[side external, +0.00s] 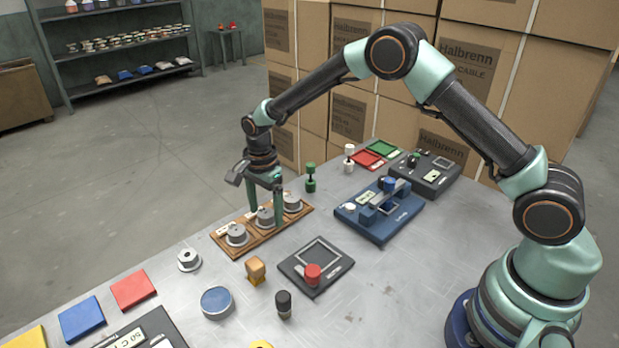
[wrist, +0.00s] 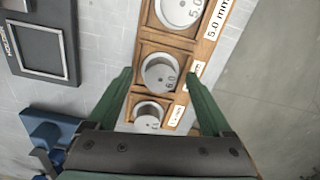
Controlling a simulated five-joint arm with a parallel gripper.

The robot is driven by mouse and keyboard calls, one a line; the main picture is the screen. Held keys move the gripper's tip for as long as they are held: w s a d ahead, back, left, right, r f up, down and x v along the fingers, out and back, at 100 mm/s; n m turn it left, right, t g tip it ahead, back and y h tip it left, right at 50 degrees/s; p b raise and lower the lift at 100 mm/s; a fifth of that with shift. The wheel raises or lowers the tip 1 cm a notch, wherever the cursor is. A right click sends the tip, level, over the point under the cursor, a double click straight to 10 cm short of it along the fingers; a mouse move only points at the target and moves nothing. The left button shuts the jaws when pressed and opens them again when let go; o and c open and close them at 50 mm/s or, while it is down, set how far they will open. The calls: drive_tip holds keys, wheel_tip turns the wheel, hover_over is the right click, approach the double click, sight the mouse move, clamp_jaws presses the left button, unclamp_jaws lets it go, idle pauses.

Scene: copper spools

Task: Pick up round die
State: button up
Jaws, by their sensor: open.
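Three round grey dies sit in square pockets of a wooden rack (side external: 250,246). The near-left one (side external: 237,235), the middle one (side external: 265,217) and the far-right one (side external: 292,202) show in the side view. In the wrist view the middle die (wrist: 160,75), marked 6.0, lies between my fingers, with another die above (wrist: 178,12) and one below (wrist: 150,112). My gripper (side external: 265,206) is open and points down over the middle die, one finger on each side. I cannot tell whether the fingers touch it. A loose round grey piece with a hole (side external: 189,259) lies left of the rack.
A dark square plate with a red knob (side external: 313,275) and an orange-yellow block (side external: 256,270) stand in front of the rack. A blue fixture (side external: 380,212) and a green peg (side external: 310,178) are to its right.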

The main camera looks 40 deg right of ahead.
clamp_jaws()
idle(0.3)
